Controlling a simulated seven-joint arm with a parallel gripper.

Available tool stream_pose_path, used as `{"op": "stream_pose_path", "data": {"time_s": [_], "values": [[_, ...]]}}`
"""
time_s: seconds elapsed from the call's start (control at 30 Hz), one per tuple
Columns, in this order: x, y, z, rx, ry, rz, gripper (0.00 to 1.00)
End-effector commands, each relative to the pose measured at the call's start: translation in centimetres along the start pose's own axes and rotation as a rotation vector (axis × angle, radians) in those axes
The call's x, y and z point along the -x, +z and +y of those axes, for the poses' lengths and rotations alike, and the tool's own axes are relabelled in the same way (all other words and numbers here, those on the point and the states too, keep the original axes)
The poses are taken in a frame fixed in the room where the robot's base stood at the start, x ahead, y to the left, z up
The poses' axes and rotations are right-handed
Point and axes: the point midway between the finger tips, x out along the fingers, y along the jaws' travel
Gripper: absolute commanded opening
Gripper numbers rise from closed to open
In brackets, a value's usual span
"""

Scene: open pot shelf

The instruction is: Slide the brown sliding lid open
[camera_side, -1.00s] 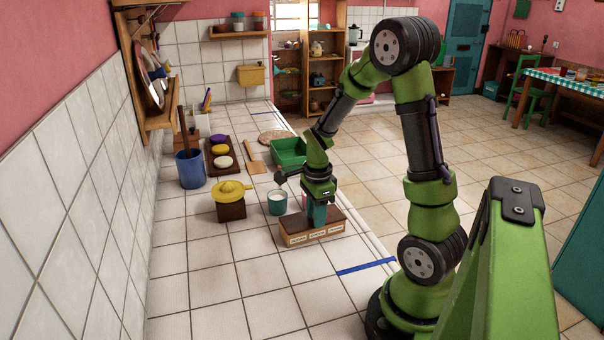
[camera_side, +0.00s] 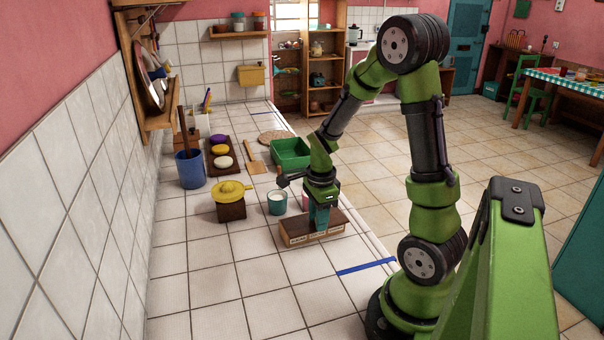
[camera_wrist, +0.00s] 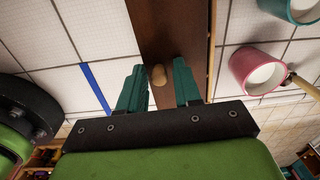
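The brown sliding lid (camera_side: 333,220) covers the top of a low box with pale labels on its front (camera_side: 312,239). In the wrist view the lid (camera_wrist: 160,30) is a long brown panel with a small round wooden knob (camera_wrist: 158,75) on it. My gripper (camera_side: 319,224) is low over the lid, fingers pointing down. In the wrist view my gripper's two teal fingers (camera_wrist: 160,82) stand apart on either side of the knob, with a gap to each. In the side view my gripper hides the knob and part of the lid.
A teal cup (camera_side: 277,203) and a pink cup (camera_wrist: 258,70) stand close behind the box. A yellow juicer on a dark block (camera_side: 231,200) is to the left. A green bin (camera_side: 290,152) is farther back. Blue tape (camera_side: 366,267) marks the clear counter in front.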

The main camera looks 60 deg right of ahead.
Motion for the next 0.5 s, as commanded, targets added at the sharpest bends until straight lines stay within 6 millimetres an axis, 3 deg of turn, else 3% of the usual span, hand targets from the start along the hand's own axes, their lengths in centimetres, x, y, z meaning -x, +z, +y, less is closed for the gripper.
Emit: {"op": "stream_pose_path", "data": {"time_s": [0.03, 0.5], "values": [[-1.1, 0.3, 1.7, 0.010, 0.045, 0.004, 0.32], [-0.9, 0.3, 3.9, 0.014, 0.047, 0.004, 0.32]]}}
